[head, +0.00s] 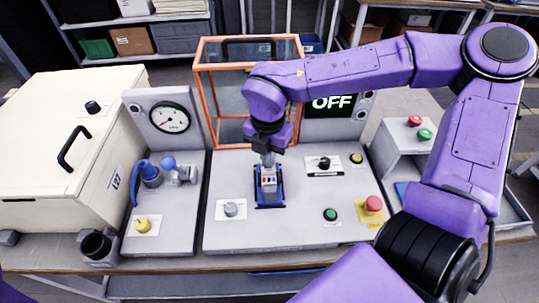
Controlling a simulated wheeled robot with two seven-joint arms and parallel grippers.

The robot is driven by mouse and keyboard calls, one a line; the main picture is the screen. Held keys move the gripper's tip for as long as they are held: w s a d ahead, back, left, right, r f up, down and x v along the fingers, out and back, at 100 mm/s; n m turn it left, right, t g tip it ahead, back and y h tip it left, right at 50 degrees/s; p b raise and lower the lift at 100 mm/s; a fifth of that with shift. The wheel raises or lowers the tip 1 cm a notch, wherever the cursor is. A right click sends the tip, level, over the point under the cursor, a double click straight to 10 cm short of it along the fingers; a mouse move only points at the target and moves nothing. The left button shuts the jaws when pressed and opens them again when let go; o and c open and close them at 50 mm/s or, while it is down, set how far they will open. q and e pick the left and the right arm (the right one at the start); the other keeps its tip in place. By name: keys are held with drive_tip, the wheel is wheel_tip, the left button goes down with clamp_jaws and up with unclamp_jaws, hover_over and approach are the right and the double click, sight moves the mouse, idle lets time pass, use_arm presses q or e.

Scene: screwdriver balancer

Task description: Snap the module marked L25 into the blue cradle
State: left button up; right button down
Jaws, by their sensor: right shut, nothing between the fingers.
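The blue cradle (270,204) sits on the middle of the grey panel. A small grey module (268,182) with a reddish detail stands upright in or on it. Its marking is too small to read, and I cannot tell whether it is fully seated. My right gripper (267,160) points down just above the module, shut and with nothing between its fingers. I cannot tell whether its tips touch the module's top. My left gripper is out of view.
An orange-framed clear cage (199,100) stands behind the panel, close to my right arm. A cream box (50,160) labelled L27 is at left, beside a gauge (170,118). Knobs, a green button (330,214) and a red stop button (373,204) surround the cradle.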

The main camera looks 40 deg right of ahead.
drive_tip(key=shift+f, duration=0.3)
idle(0.6)
idle(0.4)
wheel_tip(320, 180, up, 5)
drive_tip(key=p, duration=0.4)
drive_tip(key=shift+r, duration=0.1)
idle(1.1)
